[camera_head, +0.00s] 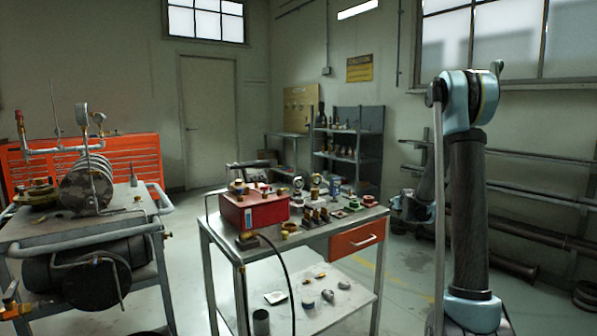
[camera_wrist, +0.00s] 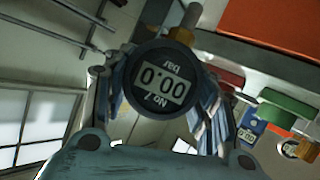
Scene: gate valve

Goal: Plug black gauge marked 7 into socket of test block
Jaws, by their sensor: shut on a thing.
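The black gauge marked 7 (camera_wrist: 160,84) fills the middle of the wrist view, its round face toward the camera. Its display reads 00.0 bar and appears upside down. My gripper (camera_wrist: 158,92) is shut on it, with a finger on each side. In the head view my gripper (camera_head: 412,207) hangs beside the right end of the bench, partly hidden by my arm; the gauge cannot be made out there. A red box with brass fittings on top (camera_head: 254,211) stands on the bench's left part, apparently the test block. Its socket cannot be made out clearly.
The bench (camera_head: 318,238) holds several small gauges and brass fittings right of the red box. An orange drawer (camera_head: 356,239) is under its right end. A black hose (camera_head: 287,272) hangs off the front. A trolley with a pump (camera_head: 82,240) stands left, across a floor gap.

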